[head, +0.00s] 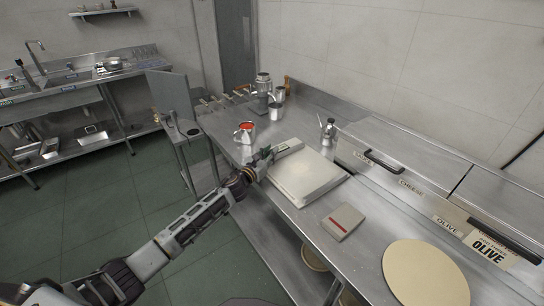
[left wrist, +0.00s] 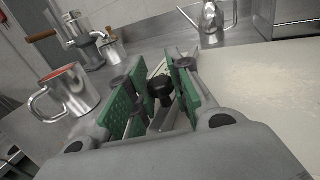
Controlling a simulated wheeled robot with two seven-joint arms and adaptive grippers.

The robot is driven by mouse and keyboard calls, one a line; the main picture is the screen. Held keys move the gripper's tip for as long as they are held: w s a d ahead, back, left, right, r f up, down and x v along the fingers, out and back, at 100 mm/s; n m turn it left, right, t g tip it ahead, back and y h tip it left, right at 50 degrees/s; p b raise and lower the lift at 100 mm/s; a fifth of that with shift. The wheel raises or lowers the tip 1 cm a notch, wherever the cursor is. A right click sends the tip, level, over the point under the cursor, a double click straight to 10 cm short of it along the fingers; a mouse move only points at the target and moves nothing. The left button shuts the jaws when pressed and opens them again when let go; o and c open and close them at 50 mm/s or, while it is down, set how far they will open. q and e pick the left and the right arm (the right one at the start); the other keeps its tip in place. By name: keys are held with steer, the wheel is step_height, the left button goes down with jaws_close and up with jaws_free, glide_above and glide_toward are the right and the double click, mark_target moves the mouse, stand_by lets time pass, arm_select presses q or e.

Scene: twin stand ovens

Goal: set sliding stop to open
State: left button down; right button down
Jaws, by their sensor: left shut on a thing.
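The sliding stop appears as a black knob (left wrist: 161,88) on a narrow metal strip in the left wrist view. My left gripper (head: 264,157) is at the back left corner of a pale slab (head: 305,178). In the left wrist view its green-padded fingers (left wrist: 158,85) stand on either side of the knob and are shut on it. A short grey bar (head: 289,148) lies beside the gripper at the slab's back edge. In the head view the fingers hide the knob. The stop's markings cannot be made out. My right gripper is not in view.
A metal mug with red contents (head: 245,132) stands left of the gripper. A spouted metal can (head: 328,131) stands behind the slab. A small box (head: 343,221) and a round tan disc (head: 425,274) lie in front. Lidded bins (head: 400,160) line the right.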

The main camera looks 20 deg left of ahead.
arm_select(q)
steer(key=w+a, duration=0.1)
steer(key=a, duration=0.1)
steer(key=w+a+b, duration=0.1)
steer(key=w, duration=0.1)
steer(key=shift+a, duration=0.35)
steer(key=shift+w+a, duration=0.25)
steer(key=shift+a, duration=0.2)
steer(key=shift+r, duration=0.15)
steer(key=c, duration=1.7)
jaws_free()
steer(key=shift+a, duration=0.1)
steer(key=o, duration=0.4)
steer(key=shift+w, duration=0.1)
steer(key=shift+v, duration=1)
steer(key=v, duration=1)
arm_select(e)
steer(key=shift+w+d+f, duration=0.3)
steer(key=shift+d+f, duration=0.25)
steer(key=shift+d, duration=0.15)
